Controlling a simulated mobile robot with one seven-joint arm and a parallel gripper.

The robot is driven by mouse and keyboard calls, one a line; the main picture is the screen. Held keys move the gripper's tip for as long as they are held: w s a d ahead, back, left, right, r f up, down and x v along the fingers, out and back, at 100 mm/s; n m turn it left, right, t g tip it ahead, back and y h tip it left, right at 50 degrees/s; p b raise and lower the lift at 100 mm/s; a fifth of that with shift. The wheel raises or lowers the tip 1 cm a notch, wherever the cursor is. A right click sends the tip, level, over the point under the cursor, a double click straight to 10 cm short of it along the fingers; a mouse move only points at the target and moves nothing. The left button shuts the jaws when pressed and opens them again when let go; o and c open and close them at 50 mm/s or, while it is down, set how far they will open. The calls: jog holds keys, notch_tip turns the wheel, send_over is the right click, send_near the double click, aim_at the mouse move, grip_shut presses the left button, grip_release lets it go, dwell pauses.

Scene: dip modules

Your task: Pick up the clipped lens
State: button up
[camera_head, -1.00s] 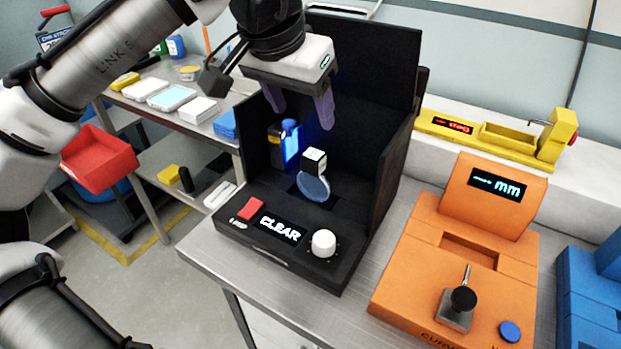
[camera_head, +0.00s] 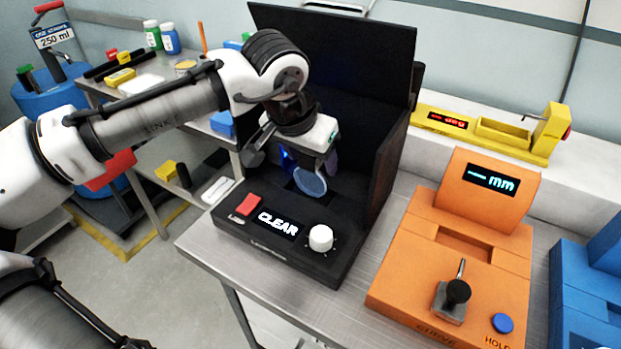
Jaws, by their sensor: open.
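The clipped lens (camera_head: 310,181) is a round, pale blue disc standing upright in the black inspection box. The white block clip above it is now hidden behind my gripper. My gripper (camera_head: 310,160) is inside the box, lowered over the top of the lens. Its jaws are open, with one finger visible at the right of the clip area. I cannot see whether the fingers touch the clip.
The black box (camera_head: 391,170) has tall back and right walls close to my gripper. Its front panel has a CLEAR display (camera_head: 277,224), a red button (camera_head: 248,205) and a white knob (camera_head: 321,238). An orange gauge (camera_head: 400,265) stands to the right.

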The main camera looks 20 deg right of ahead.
jog(key=shift+f, duration=0.1)
jog(key=shift+c, duration=0.3)
jog(key=shift+s+f, duration=0.1)
grip_shut()
